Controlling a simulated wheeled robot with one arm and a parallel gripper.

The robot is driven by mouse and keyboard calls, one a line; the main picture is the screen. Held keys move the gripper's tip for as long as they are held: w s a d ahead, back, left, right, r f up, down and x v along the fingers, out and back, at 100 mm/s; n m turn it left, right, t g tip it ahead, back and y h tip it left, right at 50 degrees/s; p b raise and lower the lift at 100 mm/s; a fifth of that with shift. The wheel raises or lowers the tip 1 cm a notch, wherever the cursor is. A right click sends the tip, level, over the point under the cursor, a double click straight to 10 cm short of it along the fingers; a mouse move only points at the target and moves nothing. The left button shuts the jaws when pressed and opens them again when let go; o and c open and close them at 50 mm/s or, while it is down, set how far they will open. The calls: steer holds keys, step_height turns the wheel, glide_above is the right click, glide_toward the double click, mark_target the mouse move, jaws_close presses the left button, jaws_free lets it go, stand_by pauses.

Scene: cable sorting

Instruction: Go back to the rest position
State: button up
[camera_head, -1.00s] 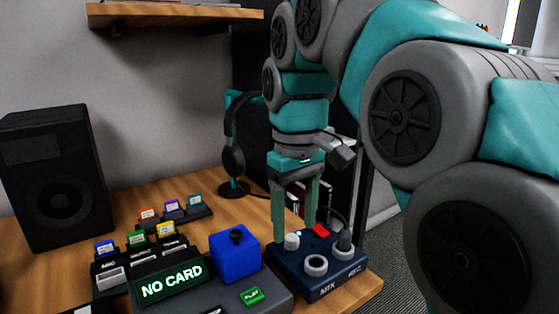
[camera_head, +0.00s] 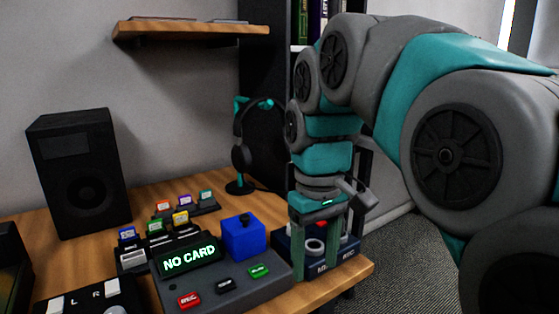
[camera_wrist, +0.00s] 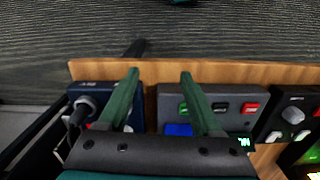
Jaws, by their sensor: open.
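My gripper (camera_wrist: 158,76) is open and empty, its two green fingers apart in the wrist view. In the head view my gripper (camera_head: 317,240) hangs fingers-down in front of the dark blue MIX/REC box (camera_head: 346,255) and hides much of it. In the wrist view that box (camera_wrist: 90,92) lies at the left finger, with a black plug and cable on it. The grey card console (camera_head: 215,288) shows "NO CARD" on its screen (camera_head: 190,257) and carries a blue block (camera_head: 243,238). The console (camera_wrist: 230,110) is also at the right finger in the wrist view.
A black speaker (camera_head: 80,180) stands at the back left. Headphones (camera_head: 240,155) hang on a teal stand. Coloured cards (camera_head: 180,218) sit in racks behind the console. A wooden shelf (camera_head: 190,33) hangs above. The desk's front right edge (camera_head: 350,285) borders open carpet (camera_head: 400,255).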

steer(key=s+d+f+m, duration=0.3)
steer(key=s+d+f, duration=0.1)
steer(key=s+f, duration=0.6)
steer(key=s+d+f+m+g, duration=0.1)
steer(key=s+d+f+m, duration=0.1)
steer(key=s+d+f, duration=0.3)
steer(key=s+f, duration=0.4)
steer(key=s, duration=0.1)
steer(key=shift+d+f+m, duration=0.15)
steer(key=shift+f+m, duration=0.25)
